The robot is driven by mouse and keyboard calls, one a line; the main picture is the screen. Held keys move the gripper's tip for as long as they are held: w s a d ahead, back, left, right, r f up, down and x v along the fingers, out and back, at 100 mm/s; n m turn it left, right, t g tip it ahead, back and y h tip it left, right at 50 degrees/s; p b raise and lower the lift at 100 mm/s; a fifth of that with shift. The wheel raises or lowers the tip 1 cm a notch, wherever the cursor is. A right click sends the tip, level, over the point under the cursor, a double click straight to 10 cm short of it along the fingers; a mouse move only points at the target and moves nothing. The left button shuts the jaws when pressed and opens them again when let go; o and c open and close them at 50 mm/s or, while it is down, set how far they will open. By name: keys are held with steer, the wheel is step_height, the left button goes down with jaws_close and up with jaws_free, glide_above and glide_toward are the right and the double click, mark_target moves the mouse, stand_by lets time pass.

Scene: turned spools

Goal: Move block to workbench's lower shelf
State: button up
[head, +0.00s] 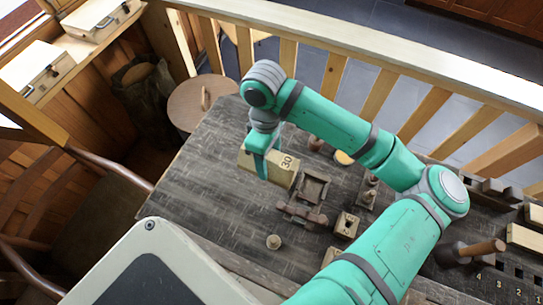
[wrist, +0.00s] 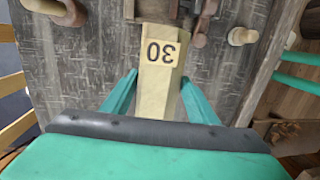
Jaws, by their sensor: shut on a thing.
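The block (head: 280,172) is a pale yellow wooden piece marked "30". It is at the left part of the dark grey workbench top (head: 205,190) in the head view. My gripper (head: 262,172) comes down over it, with a green finger across its near side. In the wrist view the block (wrist: 160,62) lies between the two green fingers of my gripper (wrist: 160,95), which is shut on it. I cannot tell whether the block touches the bench top. The workbench's lower shelf is hidden beneath the top.
A wooden railing (head: 400,65) runs behind.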

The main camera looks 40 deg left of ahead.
mark_target(270, 162)
steer(key=shift+w+a+f, duration=0.25)
steer(key=shift+w+f, duration=0.1)
steer(key=shift+f, duration=0.2)
steer(key=shift+w+a+f, duration=0.25)
steer(key=shift+w+f, duration=0.05)
steer(key=shift+f, duration=0.2)
steer(key=shift+w+f, duration=0.2)
steer(key=shift+f, duration=1.35)
steer(key=shift+s, duration=0.2)
steer(key=shift+f, duration=0.15)
steer(key=o, duration=1.3)
